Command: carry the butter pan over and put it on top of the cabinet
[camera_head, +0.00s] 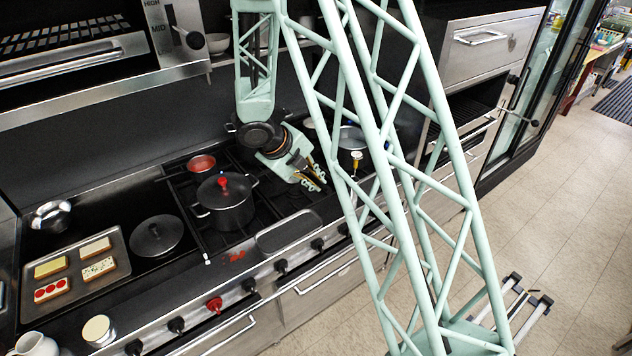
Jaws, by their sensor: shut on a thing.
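My gripper (313,180) is low over the right part of the stove, its fingers pointing down to the right. It is shut, with its fingers close to the left of a dark round pan (348,133) with a pale inside, which I take for the butter pan. A small yellow piece (356,155) shows at its near rim. My arm's lattice hides part of this pan, and the grip point is too small to see clearly. A steel-fronted cabinet (495,45) with a drawer handle stands at the back right, its top near the picture's upper edge.
A lidded pot (224,203) with a red knob and a red-filled pan (201,163) stand left of my gripper. A tray of bread slices (75,283), a round lid (156,236) and a metal bowl (51,216) lie further left. The tiled floor (560,200) at right looks clear.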

